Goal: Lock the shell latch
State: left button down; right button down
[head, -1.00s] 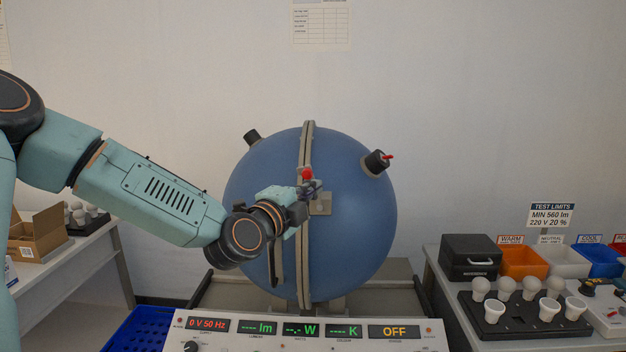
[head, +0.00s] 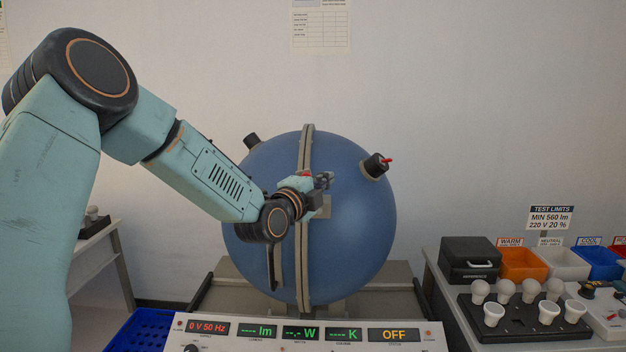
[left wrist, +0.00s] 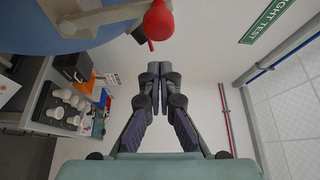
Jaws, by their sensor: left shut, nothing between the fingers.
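The shell is a big blue sphere (head: 355,235) with a grey vertical seam band (head: 304,270) around its middle. The latch's red knob (head: 306,173) shows only as a small patch beside my left gripper (head: 326,180), which hides most of the latch. A beige latch plate (head: 324,209) sits just right of the seam, below the gripper. In the left wrist view the red knob (left wrist: 159,22) is large, beyond the shut fingertips (left wrist: 159,68), which look empty. I cannot tell if the gripper touches the knob. My right gripper is out of view.
A control panel (head: 365,345) stands in front, reading OFF. The right table has a bulb tray (head: 520,315) and coloured bins (head: 522,264). A blue crate (head: 140,330) stands low left.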

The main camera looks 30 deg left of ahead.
pick_arm(q)
jog(key=a, duration=0.1)
jog(key=s+a, duration=0.1)
jog(key=shift+a+f+p, duration=0.2)
jog(key=shift+a+p, duration=0.1)
jog(key=shift+p, duration=0.05)
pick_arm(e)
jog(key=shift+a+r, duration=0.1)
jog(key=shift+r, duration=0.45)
pick_arm(q)
jog(key=shift+d, duration=0.1)
jog(key=shift+s, duration=0.1)
